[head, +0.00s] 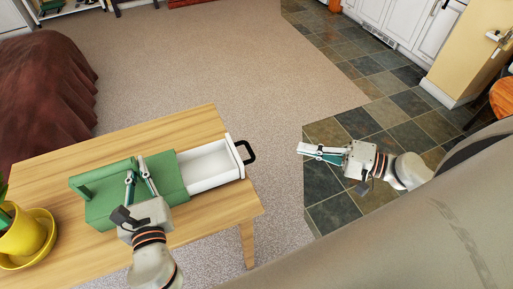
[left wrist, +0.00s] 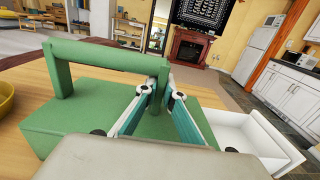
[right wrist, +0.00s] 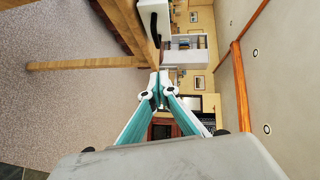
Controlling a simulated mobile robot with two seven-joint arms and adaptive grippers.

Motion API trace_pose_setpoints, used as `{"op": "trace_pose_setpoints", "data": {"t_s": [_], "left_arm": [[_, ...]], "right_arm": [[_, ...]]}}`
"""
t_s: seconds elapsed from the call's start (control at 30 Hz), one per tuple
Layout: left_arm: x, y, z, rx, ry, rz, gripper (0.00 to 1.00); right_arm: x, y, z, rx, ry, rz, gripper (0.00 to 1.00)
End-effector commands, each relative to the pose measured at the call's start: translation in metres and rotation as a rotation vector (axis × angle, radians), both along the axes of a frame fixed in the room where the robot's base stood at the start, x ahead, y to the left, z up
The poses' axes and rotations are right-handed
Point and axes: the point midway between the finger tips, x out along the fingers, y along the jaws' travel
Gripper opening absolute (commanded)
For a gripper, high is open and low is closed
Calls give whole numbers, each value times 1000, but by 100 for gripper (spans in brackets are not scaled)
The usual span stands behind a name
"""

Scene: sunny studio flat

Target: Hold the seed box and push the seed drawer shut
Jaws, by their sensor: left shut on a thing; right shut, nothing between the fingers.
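The green seed box (head: 105,207) sits on the wooden table, with a raised handle bar on top; it also shows in the left wrist view (left wrist: 70,135). The white seed drawer (head: 210,164) stands well out of its right side, with a black handle (head: 247,152) on its front. My left gripper (head: 138,165) is shut on the box's handle, at the post (left wrist: 158,92) near the drawer end. My right gripper (head: 303,152) is shut and empty, to the right of the drawer handle and apart from it, beyond the table edge. In the right wrist view the drawer front (right wrist: 154,20) shows at the top.
The wooden table (head: 210,215) ends just right of the drawer. A yellow plant pot (head: 22,235) on a saucer stands at the table's left end. A brown-covered piece of furniture (head: 45,85) is behind left. Open carpet and tile lie right of the table.

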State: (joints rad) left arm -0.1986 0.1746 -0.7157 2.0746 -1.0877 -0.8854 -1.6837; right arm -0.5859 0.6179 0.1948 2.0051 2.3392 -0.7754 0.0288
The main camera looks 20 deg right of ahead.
Motion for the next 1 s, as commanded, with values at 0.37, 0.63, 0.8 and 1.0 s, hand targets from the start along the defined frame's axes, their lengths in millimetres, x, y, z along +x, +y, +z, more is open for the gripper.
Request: {"op": "trace_pose_setpoints", "data": {"t_s": [0.37,0.63,0.8,1.0], "left_arm": [[0,0,0,0,1,0,0],[0,0,0,0,1,0,0],[0,0,0,0,1,0,0],[0,0,0,0,1,0,0]], "right_arm": [[51,49,-9,-1,-4,1,0],[62,85,-17,-2,1,0,0],[62,97,-20,-4,1,0,0],[62,100,-21,-4,1,-1,0]]}}
